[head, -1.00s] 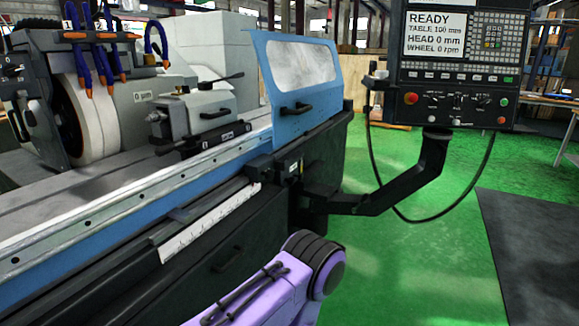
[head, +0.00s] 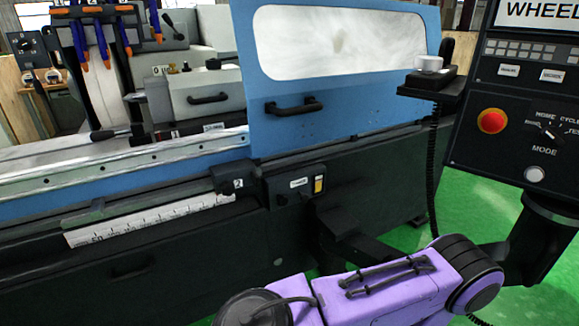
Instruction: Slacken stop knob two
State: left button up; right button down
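A small black stop block marked "2" (head: 233,181) sits on the front rail of the grinder, at the right end of the white scale (head: 150,220). It is small and dark, so I cannot make out its knob's shape or whether it is tight. A purple link of my own arm crosses the lower middle and right of the view. Its hand is outside the picture, and neither of my grippers shows.
A black box with a yellow switch (head: 318,184) is just right of the stop. The blue door with a window (head: 275,105) stands above. The control panel (head: 520,155) on its black arm is at the right. Green floor (head: 470,210) shows between.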

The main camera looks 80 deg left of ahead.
aim_at(228, 188)
jog(key=i, duration=0.95)
jog(key=u, duration=3.6)
jog(key=i, duration=0.35)
jog(key=z, duration=0.05)
